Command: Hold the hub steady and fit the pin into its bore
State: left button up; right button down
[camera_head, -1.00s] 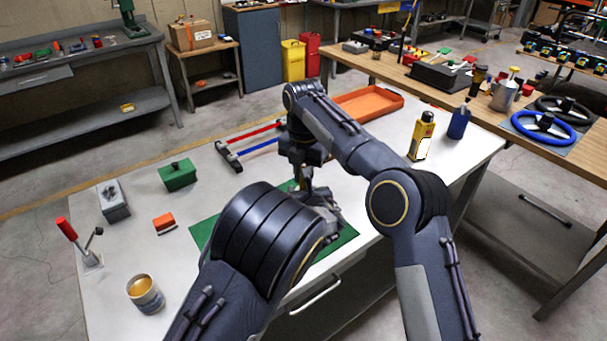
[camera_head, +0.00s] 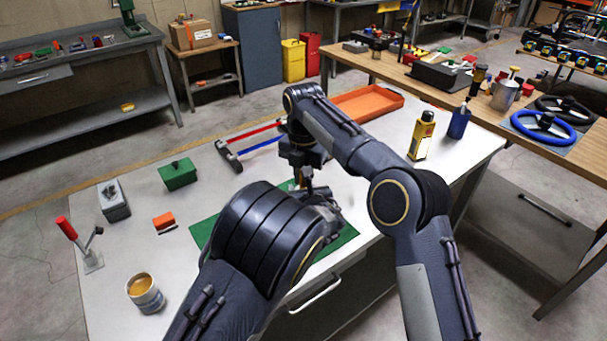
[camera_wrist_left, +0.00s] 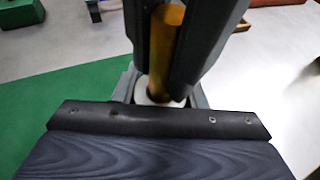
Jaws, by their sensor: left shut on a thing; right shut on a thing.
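In the left wrist view, a brass-coloured pin (camera_wrist_left: 166,50) stands near upright between the dark fingers of my right gripper (camera_wrist_left: 185,45), which is shut on it from above. The pin's lower end meets a pale round hub (camera_wrist_left: 158,99), largely hidden behind the dark edge of my left gripper. I cannot tell how deep the pin sits in the bore. In the head view, my left gripper (camera_head: 324,203) is low over the green mat (camera_head: 203,233), shut on the hub, which my arm hides. My right gripper (camera_head: 304,172) is just above it.
On the white bench are a green box (camera_head: 178,175), an orange block (camera_head: 164,221), a grey block (camera_head: 113,203), a red-handled lever (camera_head: 82,245) and a cup (camera_head: 145,293). An orange tray (camera_head: 368,103), yellow bottle (camera_head: 422,136) and blue bottle (camera_head: 459,122) stand beyond my right arm.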

jog(key=shift+f, duration=0.55)
jog(key=c, duration=1.3)
grip_release()
pick_arm(q)
jog(key=shift+a, duration=0.1)
pick_arm(e)
jog(key=shift+o, duration=0.2)
jog(key=shift+d+f, duration=0.1)
pick_arm(q)
jog(key=shift+a, duration=0.1)
pick_arm(e)
jog(key=shift+d, duration=0.1)
pick_arm(q)
jog(key=shift+d, duration=0.2)
pick_arm(e)
jog(key=r, duration=0.8)
jog(key=shift+a, duration=0.35)
pick_arm(q)
jog(key=o, duration=1.3)
